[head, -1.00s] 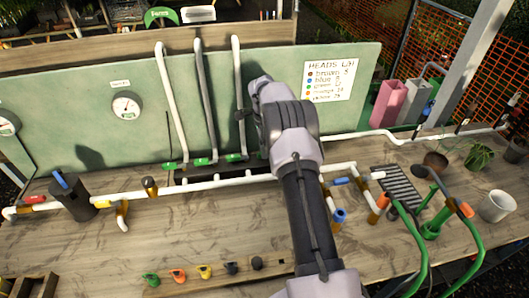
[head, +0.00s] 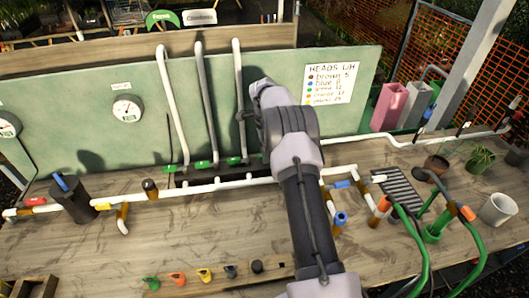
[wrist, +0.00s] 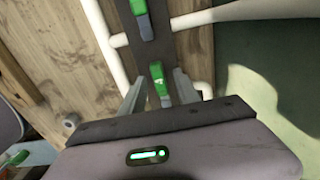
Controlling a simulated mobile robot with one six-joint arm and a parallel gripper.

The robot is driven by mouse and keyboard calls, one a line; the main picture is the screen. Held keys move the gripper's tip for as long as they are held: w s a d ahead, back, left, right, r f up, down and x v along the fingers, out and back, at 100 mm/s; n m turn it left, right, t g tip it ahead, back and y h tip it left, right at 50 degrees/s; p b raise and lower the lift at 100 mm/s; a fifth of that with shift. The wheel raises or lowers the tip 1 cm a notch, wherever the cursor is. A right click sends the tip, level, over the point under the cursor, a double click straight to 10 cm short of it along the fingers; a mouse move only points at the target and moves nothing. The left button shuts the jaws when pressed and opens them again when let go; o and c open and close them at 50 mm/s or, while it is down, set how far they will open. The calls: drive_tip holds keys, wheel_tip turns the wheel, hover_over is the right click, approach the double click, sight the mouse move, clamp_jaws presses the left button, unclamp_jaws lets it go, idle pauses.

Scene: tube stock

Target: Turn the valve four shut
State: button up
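Three green valve handles (head: 201,165) show in a row on the pipe manifold at the foot of the green panel in the head view. My arm hides the right end of this row and my gripper. In the wrist view, my gripper (wrist: 158,92) is open, with one finger on each side of a green valve handle (wrist: 157,77). I see gaps between the handle and the fingers. A small white mark on that handle is too small to read. Another green handle (wrist: 138,7) lies farther up the dark strip (wrist: 152,48).
White pipes (wrist: 105,45) run close beside the fingers. Gauges (head: 127,109) and a heads list (head: 333,83) are on the green panel (head: 80,120). Pots, hoses and a drain grate (head: 398,190) fill the bench's right side.

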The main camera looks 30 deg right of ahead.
wheel_tip(320, 180, up, 17)
drive_tip(key=p, duration=0.4)
drive_tip(key=shift+r+p, duration=0.2)
drive_tip(key=shift+p, duration=0.2)
drive_tip(key=s+a+r+n+t+b, duration=0.2)
drive_tip(key=s+a+r+n+b, duration=0.3)
drive_tip(key=a, duration=0.4)
drive_tip(key=s+a+r+n+t+b, duration=0.1)
drive_tip(key=s+a+r+n+b, duration=0.3)
drive_tip(key=s+a, duration=0.4)
drive_tip(key=s+a+f+n+t+b, duration=0.1)
drive_tip(key=s+a+f+n, duration=0.2)
drive_tip(key=s, duration=0.4)
drive_tip(key=s+a+f+n+t+y+b, duration=0.1)
drive_tip(key=s+a+f+n+b, duration=0.1)
drive_tip(key=s+a, duration=0.3)
drive_tip(key=s+a+f+n+y+b, duration=0.1)
drive_tip(key=s+a+f+n, duration=0.3)
drive_tip(key=s, duration=0.6)
drive_tip(key=shift+a+f+t+b, duration=0.15)
drive_tip(key=shift+f+t+b, duration=0.25)
drive_tip(key=shift+b, duration=0.1)
